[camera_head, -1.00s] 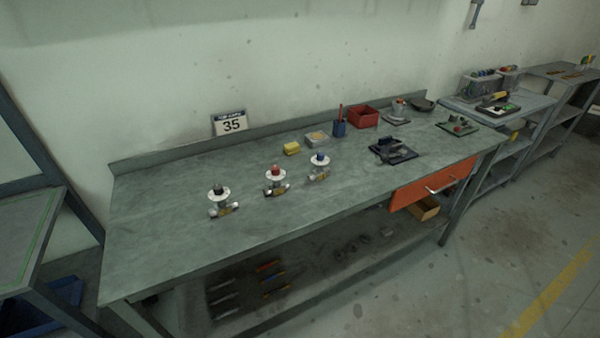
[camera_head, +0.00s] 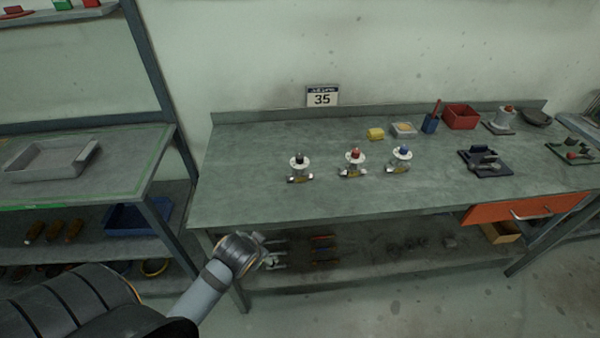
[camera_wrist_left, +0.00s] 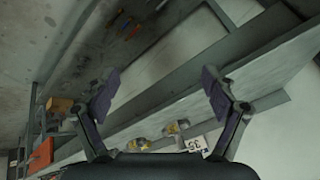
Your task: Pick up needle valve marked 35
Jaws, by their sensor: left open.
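Three small brass valves with white round discs stand in a row on the workbench (camera_head: 240,190): one with a black knob (camera_head: 299,166), one with a red knob (camera_head: 354,162) and one with a blue knob (camera_head: 401,158). I cannot read any marking on them. A white sign with the number 35 (camera_head: 322,97) stands at the bench's back edge, behind the valves. My left arm reaches in from the lower left, in front of the bench; its fingers cannot be made out in the head view. In the left wrist view my left gripper (camera_wrist_left: 160,92) is open and empty, apart from the valves and sign. My right gripper is not in view.
An orange drawer (camera_head: 525,207) juts out at front right. The bench's left part is clear. A shelf with a grey tray (camera_head: 50,160) stands left.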

